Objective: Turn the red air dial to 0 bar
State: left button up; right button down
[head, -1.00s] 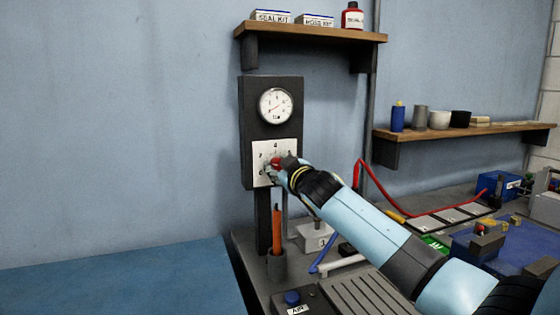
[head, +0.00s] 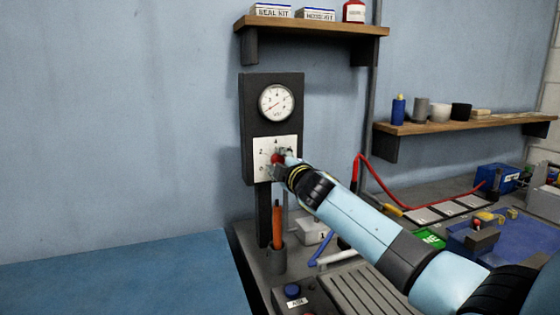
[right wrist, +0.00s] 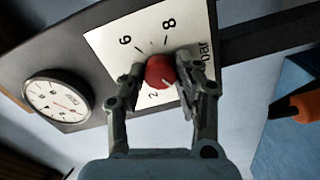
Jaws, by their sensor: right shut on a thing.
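The red dial (head: 277,159) sits on a white scale plate (head: 264,148) low on a dark panel. In the right wrist view the red dial (right wrist: 159,71) is round, with a pale pointer mark. Its plate (right wrist: 112,43) shows 2, 6, 8 and "bar"; the fingers cover part of it. My right gripper (right wrist: 156,84) is shut on the dial, one finger on each side. In the head view the right gripper (head: 282,162) partly hides the dial. A round white gauge (head: 277,103) is above the plate, its needle pointing towards the lower left. My left gripper is not in view.
An orange-handled tool (head: 277,223) stands in a dark cup (head: 276,259) below the panel. A wooden shelf (head: 312,27) with boxes is above. A red hose (head: 410,212) and a blue case (head: 497,183) lie on the bench to the right.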

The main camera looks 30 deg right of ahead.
dwell(0.4)
jog(key=c, duration=0.9)
grip_release()
jog(key=shift+c, duration=0.2)
jog(key=v, duration=1.2)
jog(key=shift+f, duration=0.15)
